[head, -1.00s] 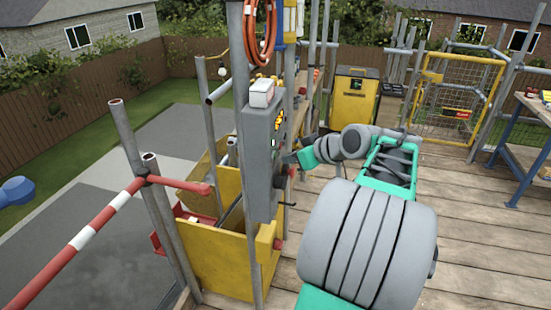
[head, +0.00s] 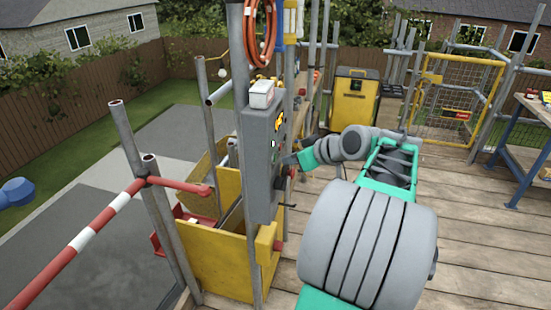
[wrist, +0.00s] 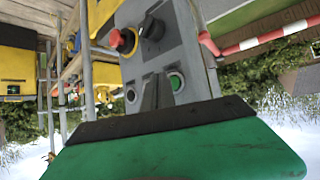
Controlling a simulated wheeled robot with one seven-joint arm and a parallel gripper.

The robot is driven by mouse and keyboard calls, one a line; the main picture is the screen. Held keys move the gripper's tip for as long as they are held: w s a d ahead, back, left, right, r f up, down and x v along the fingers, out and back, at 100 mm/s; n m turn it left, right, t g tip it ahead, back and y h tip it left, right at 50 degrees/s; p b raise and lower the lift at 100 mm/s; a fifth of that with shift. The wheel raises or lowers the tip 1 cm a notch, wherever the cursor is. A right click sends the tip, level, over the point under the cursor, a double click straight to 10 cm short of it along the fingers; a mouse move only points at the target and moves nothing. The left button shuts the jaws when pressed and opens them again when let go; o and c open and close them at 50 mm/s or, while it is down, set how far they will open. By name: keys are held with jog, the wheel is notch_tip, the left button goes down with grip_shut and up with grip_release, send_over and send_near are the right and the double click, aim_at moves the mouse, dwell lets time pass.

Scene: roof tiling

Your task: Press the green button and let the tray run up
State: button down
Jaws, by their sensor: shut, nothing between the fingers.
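The grey control box (head: 262,165) stands on a pole at the platform edge and also fills the upper middle of the wrist view (wrist: 160,50). The green button (wrist: 177,83) sits in a pale ring on its face. My gripper (wrist: 157,90) is shut and empty, its grey fingertips at the box face just left of the green button. I cannot tell whether they touch the box. In the head view my gripper (head: 289,159) meets the box's right side, and the button is hard to make out. I cannot identify the tray with certainty.
A red knob (wrist: 117,40) and a black knob (wrist: 152,28) stick out from the box. Another ringed button (wrist: 131,95) is left of my fingers. Yellow panels (head: 210,262) stand below the box. A red-white rail (head: 85,235) is at left.

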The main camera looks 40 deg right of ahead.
dwell(0.8)
jog(key=shift+w+a, duration=0.25)
jog(key=shift+w, duration=0.1)
